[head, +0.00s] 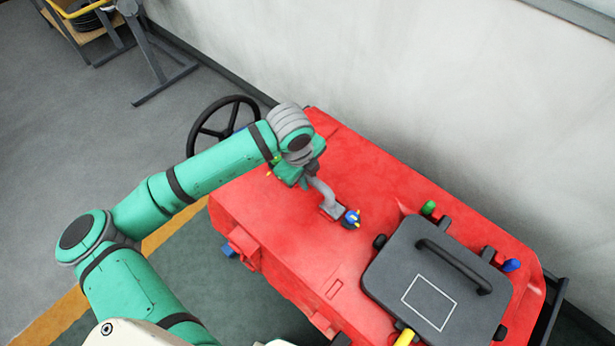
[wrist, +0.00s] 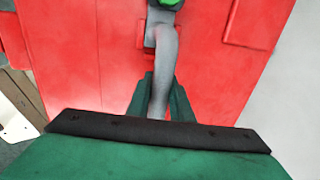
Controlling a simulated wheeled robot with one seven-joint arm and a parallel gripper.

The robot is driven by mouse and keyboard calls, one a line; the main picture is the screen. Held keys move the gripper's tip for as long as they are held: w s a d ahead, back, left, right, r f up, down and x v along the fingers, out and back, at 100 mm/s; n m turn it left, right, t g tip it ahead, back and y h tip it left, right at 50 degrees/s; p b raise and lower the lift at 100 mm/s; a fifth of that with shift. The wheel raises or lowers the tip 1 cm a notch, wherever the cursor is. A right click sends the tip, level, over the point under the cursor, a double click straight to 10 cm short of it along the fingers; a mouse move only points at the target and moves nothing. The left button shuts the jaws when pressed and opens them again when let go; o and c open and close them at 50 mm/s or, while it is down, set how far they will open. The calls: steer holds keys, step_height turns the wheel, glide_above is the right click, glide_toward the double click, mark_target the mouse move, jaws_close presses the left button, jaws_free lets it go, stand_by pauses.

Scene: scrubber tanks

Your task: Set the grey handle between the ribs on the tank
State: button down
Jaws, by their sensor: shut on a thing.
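The grey handle (head: 323,193) is a bent bar with a blocky end over the top of the red tank (head: 270,210). My gripper (head: 307,181) is shut on the handle's upper part, nearer the wall. In the wrist view the handle (wrist: 164,62) runs up from between the green fingers (wrist: 160,90) to a grey block against the red surface. I cannot tell whether the block touches the tank. A blue and yellow fitting (head: 351,218) is beside the block. I cannot make out the ribs clearly.
A dark grey lid (head: 385,272) with a black handle covers the tank's right part, with coloured knobs around it. A black steering wheel (head: 193,140) is behind my arm. A pale wall (head: 400,90) runs along the far side. The red top left of the lid is mostly clear.

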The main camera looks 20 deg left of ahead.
steer(key=c, duration=1)
jaws_free()
steer(key=shift+r, duration=0.15)
steer(key=shift+s+a+r, duration=0.1)
steer(key=shift+s+r, duration=0.1)
steer(key=shift+r, duration=0.9)
steer(key=shift+s+a+r, duration=0.1)
steer(key=shift+s+r, duration=0.1)
steer(key=shift+r, duration=0.85)
steer(key=shift+r, duration=2.5)
